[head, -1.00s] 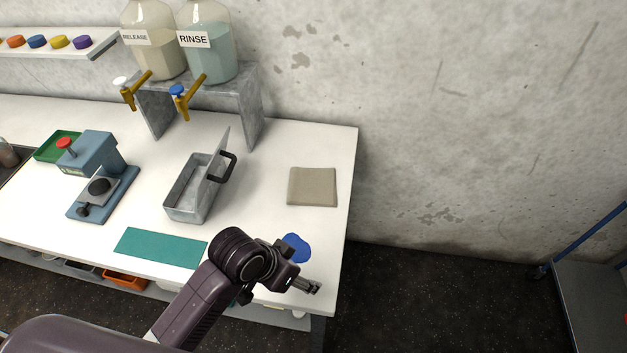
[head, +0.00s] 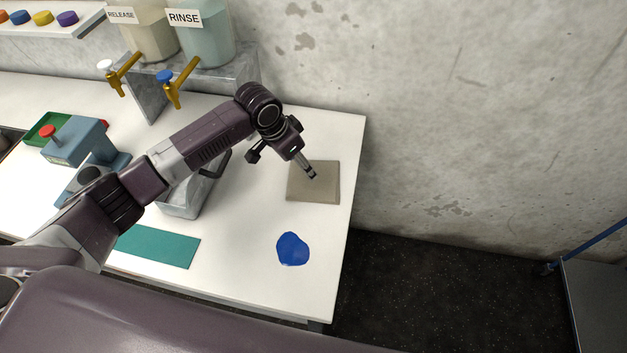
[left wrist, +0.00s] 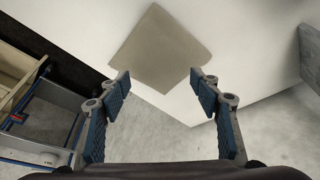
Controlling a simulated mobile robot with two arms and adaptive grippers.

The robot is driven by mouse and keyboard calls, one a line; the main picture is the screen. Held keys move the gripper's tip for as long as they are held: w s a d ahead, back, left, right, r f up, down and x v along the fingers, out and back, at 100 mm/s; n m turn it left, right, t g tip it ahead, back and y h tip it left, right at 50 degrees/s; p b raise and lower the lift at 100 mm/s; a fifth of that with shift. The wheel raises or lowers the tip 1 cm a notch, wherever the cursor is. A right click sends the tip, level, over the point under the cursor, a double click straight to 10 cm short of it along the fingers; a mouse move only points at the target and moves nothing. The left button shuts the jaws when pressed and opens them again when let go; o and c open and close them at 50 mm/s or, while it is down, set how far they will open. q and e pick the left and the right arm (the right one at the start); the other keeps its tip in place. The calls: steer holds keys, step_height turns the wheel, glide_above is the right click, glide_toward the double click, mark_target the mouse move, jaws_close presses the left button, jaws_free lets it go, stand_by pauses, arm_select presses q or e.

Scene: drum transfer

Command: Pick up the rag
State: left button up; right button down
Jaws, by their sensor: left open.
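The rag is a flat, folded beige-grey square (head: 325,190) on the white table near its right edge. It also shows in the left wrist view (left wrist: 163,50), ahead of the fingers. My left gripper (head: 311,174) is over the rag in the head view, its fingertips covering part of it. In the left wrist view my left gripper (left wrist: 158,82) is open, with its two blue-padded fingers wide apart and nothing between them. The rag lies beyond the fingertips, apart from them. My right gripper is not in view.
A blue flat patch (head: 292,249) lies in front of the rag. A grey metal box (head: 183,204) stands left, partly hidden by my arm. A teal mat (head: 158,246) lies at the front. Dispenser bottles (head: 202,35) stand on a raised stand behind. A concrete wall (head: 450,110) is close behind.

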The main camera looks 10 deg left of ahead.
mark_target(309, 183)
arm_select(q)
steer(key=b+x, duration=0.2)
steer(key=x, duration=0.1)
steer(key=shift+a, duration=0.1)
steer(key=b+x, duration=0.4)
steer(key=b, duration=0.1)
steer(key=shift+w+f, duration=0.1)
steer(key=shift+w+d+f, duration=0.25)
steer(key=shift+f, duration=0.55)
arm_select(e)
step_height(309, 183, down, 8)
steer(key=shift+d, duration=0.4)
arm_select(q)
steer(key=c, duration=0.4)
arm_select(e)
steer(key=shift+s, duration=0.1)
arm_select(q)
steer(key=shift+s+f, duration=0.1)
steer(key=shift+s, duration=0.05)
steer(key=c, duration=0.3)
steer(key=shift+a+f, duration=0.1)
steer(key=c, duration=0.8)
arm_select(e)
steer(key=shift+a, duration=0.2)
